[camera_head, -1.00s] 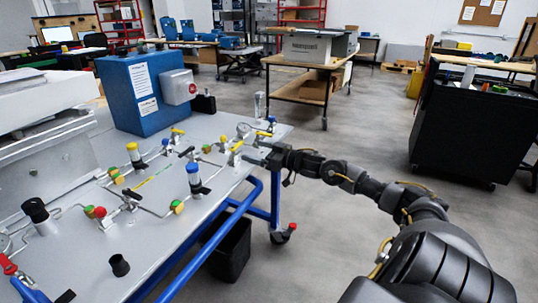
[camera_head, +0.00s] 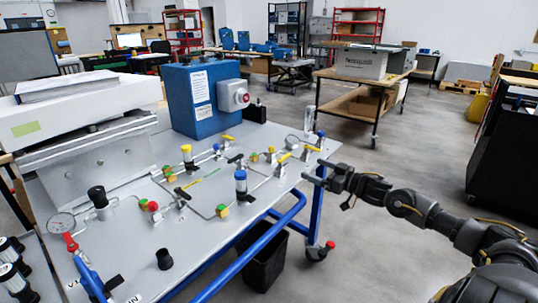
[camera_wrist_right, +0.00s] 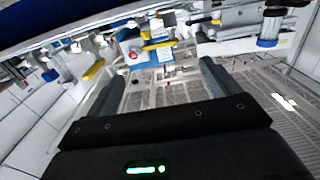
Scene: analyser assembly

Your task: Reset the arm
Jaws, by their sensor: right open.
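My right arm comes in from the lower right in the head view. Its black gripper (camera_head: 317,175) is at the near right edge of the grey analyser table (camera_head: 215,245), close to the yellow-handled valves (camera_head: 284,158). I cannot tell whether it touches the edge. In the right wrist view the two fingers (camera_wrist_right: 162,85) stand wide apart, with nothing held between them. Tubing and valve parts show beyond the fingers. My left gripper is not in view.
The panel carries a blue box (camera_head: 202,100), a blue-capped cylinder (camera_head: 241,184), a pressure gauge (camera_head: 62,222) and thin pipes. A blue rail (camera_head: 255,245) runs along the table's front, above a black bin (camera_head: 266,262). A black cart (camera_head: 505,160) stands right. The floor between is clear.

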